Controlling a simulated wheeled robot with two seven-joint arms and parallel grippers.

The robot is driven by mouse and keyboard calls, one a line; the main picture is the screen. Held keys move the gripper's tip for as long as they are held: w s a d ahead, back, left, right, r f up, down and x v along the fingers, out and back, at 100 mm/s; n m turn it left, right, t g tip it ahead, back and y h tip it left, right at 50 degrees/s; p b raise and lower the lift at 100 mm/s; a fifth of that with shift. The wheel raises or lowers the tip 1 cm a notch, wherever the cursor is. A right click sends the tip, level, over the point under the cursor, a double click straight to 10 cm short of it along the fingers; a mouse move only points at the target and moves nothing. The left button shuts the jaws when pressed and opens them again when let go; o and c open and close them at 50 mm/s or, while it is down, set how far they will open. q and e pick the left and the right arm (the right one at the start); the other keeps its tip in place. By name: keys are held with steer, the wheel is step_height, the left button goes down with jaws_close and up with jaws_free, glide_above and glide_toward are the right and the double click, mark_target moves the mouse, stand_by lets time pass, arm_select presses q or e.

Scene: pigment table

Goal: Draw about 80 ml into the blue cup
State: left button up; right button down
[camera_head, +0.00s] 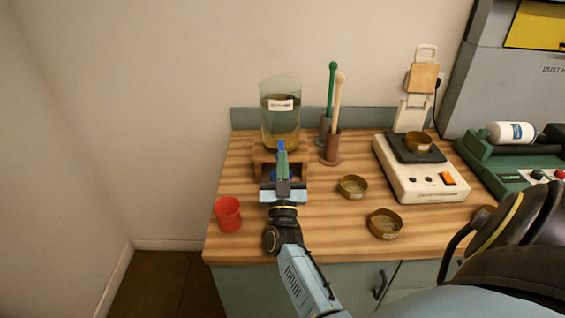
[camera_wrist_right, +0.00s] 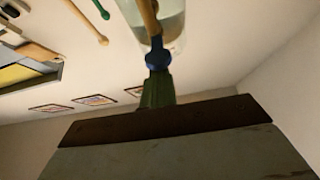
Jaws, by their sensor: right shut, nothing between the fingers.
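A glass jar (camera_head: 281,104) with a white label and murky liquid stands on a small wooden stand (camera_head: 258,155) at the back left. A blue tap lever (camera_head: 281,146) is at the jar's lower front; it also shows in the right wrist view (camera_wrist_right: 157,57). My right gripper (camera_head: 282,155) is shut and empty, its green fingertips (camera_wrist_right: 157,80) at the lever, seemingly touching it. A bit of blue, apparently the blue cup (camera_head: 273,175), shows in the stand's opening, mostly hidden behind my gripper; its fill cannot be seen. My left gripper is not in view.
A red cup (camera_head: 228,214) stands at the table's left front. Two brass dishes (camera_head: 352,186) (camera_head: 384,224) lie right of the gripper. Two pestles in holders (camera_head: 331,150) stand right of the jar. A scale (camera_head: 425,180) bearing a dish is farther right.

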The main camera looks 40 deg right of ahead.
steer(key=shift+f, duration=0.1)
steer(key=s+a+f, duration=0.1)
steer(key=s+a, duration=0.8)
steer(key=s, duration=0.2)
steer(key=shift+a+f, duration=0.25)
steer(key=shift+w, duration=0.15)
